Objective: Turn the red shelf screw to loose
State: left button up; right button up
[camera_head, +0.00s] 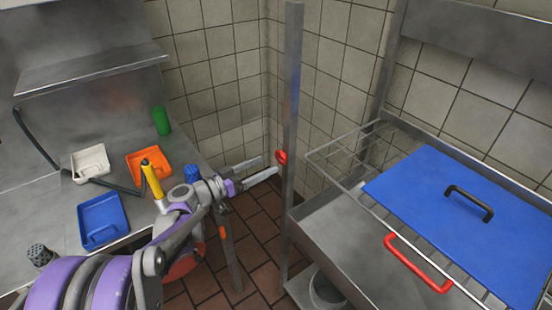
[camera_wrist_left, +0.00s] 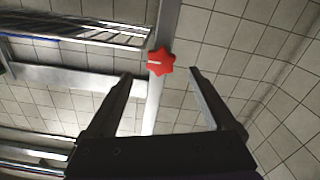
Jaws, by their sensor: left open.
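The red shelf screw (camera_head: 281,157) is a small star-shaped knob on the upright metal post (camera_head: 291,90) in the middle of the head view. In the left wrist view the red shelf screw (camera_wrist_left: 161,62) shows a pale line on its face. It lies ahead of the fingertips and between their lines. My left gripper (camera_head: 262,168) is open, with its fingers pointing at the post from the left. In the left wrist view the two dark fingers of my left gripper (camera_wrist_left: 160,73) are spread wide with nothing between them. My right gripper is in neither view.
A wire rack (camera_head: 345,150) and a shelf with a blue lid (camera_head: 440,205) and a red handle (camera_head: 418,264) stand right of the post. A counter at left holds a blue tray (camera_head: 103,220), white tray (camera_head: 90,163), orange tray (camera_head: 149,166) and green cup (camera_head: 161,121).

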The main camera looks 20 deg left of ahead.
aim_at(279, 159)
pick_arm(q)
jog(key=x, duration=0.5)
jog(key=shift+w+d, duration=0.15)
jog(key=shift+w, duration=0.05)
jog(key=c, duration=1.4)
